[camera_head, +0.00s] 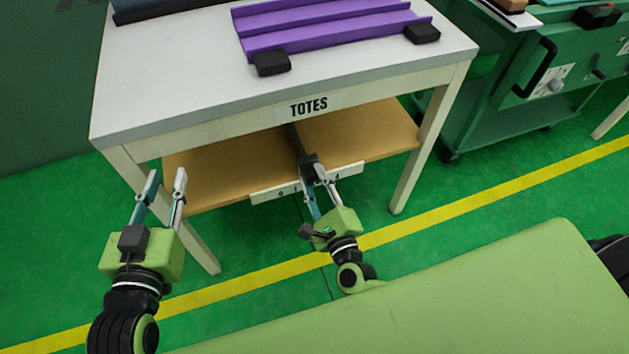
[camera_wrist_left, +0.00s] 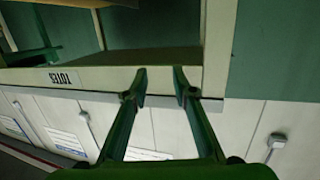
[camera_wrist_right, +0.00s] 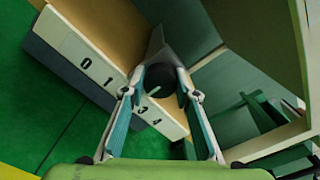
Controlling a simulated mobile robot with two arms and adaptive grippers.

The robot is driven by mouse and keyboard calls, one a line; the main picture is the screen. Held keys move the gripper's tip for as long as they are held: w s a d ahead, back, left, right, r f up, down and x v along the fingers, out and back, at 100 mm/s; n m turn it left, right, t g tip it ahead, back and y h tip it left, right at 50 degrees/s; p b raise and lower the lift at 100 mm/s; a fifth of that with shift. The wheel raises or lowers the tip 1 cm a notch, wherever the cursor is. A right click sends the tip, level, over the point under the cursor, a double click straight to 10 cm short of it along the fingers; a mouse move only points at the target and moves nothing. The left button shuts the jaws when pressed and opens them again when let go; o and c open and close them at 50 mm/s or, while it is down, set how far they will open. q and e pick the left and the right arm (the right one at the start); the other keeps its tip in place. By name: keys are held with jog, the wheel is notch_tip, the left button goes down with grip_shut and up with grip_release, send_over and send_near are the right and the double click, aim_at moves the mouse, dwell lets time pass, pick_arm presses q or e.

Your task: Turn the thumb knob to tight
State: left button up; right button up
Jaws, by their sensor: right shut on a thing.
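The thumb knob (camera_head: 307,160) is dark and sits at the front of the table's lower shelf, on a dark bar. In the right wrist view the knob (camera_wrist_right: 160,77) is round and black with a short white mark on its face. My right gripper (camera_head: 318,170) is shut on the knob, one finger on each side; the fingers (camera_wrist_right: 157,95) cover part of its edges. A white strip (camera_wrist_right: 75,52) with printed numbers runs along the shelf edge beside it. My left gripper (camera_head: 166,176) is open and empty, left of the shelf; its fingers (camera_wrist_left: 160,85) stand apart.
A white table (camera_head: 180,85) labelled TOTES holds a purple ribbed tray (camera_head: 330,22) with black blocks. Its front legs (camera_head: 425,140) stand beside the wooden shelf (camera_head: 225,165). A green cart (camera_head: 520,110) stands at the right. The green floor in front is clear, with a yellow line.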

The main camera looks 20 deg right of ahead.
pick_arm(q)
jog(key=shift+w+d+r+t, duration=0.1)
jog(key=shift+r+t, duration=0.2)
jog(key=shift+r, duration=0.2)
pick_arm(e)
jog(key=o, duration=1.1)
jog(key=s, duration=1.2)
jog(key=shift+d, duration=0.2)
